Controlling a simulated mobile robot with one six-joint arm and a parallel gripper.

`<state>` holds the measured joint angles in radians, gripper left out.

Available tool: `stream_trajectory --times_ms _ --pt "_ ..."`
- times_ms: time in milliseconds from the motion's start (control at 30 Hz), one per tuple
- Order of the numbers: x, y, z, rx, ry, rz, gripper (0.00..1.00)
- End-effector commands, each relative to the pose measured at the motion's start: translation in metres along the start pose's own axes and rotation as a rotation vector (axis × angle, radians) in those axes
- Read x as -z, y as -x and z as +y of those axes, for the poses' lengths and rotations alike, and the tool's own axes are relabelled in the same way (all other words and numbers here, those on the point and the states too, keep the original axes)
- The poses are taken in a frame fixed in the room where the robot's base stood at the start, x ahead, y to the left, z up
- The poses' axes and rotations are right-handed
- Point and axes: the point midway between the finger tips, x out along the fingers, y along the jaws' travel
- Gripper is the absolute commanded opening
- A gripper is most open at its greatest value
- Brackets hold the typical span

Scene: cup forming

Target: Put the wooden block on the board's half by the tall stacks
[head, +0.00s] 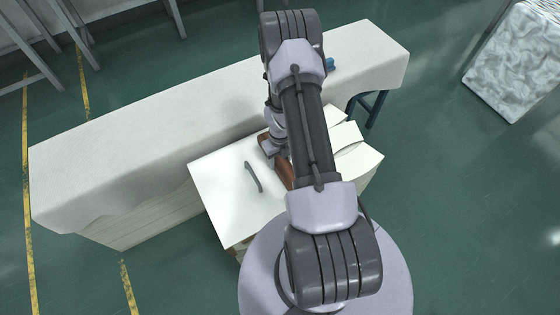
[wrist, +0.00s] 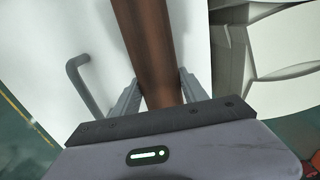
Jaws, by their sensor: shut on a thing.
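The wooden block (wrist: 148,45) is reddish brown and long, and runs up out of the top of the wrist view. My gripper (wrist: 158,80) is shut on it, with one grey finger on each side. In the head view the block (head: 285,172) shows partly behind my arm, over the white board (head: 222,190). I cannot tell whether it touches the board. The board has a grey bar handle (head: 253,177), left of the block; the handle also shows in the wrist view (wrist: 82,78). White stacks (head: 358,160) stand right of my arm, and fill the wrist view's right side (wrist: 285,45).
A long table under a pale cloth (head: 130,140) stands behind the board. A small blue thing (head: 330,63) lies near its right part. A wrapped pale block (head: 520,60) stands at far right. Green floor (head: 450,220) lies open at right. My arm hides part of the board.

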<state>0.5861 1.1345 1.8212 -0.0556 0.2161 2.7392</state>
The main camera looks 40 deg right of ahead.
Motion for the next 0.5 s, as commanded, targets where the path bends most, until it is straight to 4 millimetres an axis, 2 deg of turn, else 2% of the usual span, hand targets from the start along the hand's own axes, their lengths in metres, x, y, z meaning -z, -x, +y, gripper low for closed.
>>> stream_trajectory --times_ms 267,300,400,500 --pt "-0.0009 -0.0015 -0.0006 0.001 0.001 -0.002 0.00" --pt "-0.0006 -0.0008 -0.0005 0.000 0.001 -0.001 0.57" --pt "-0.0006 -0.0003 -0.0006 0.000 0.001 -0.001 0.73" --pt "-0.0006 -0.0002 -0.0006 0.000 0.001 -0.001 0.73"
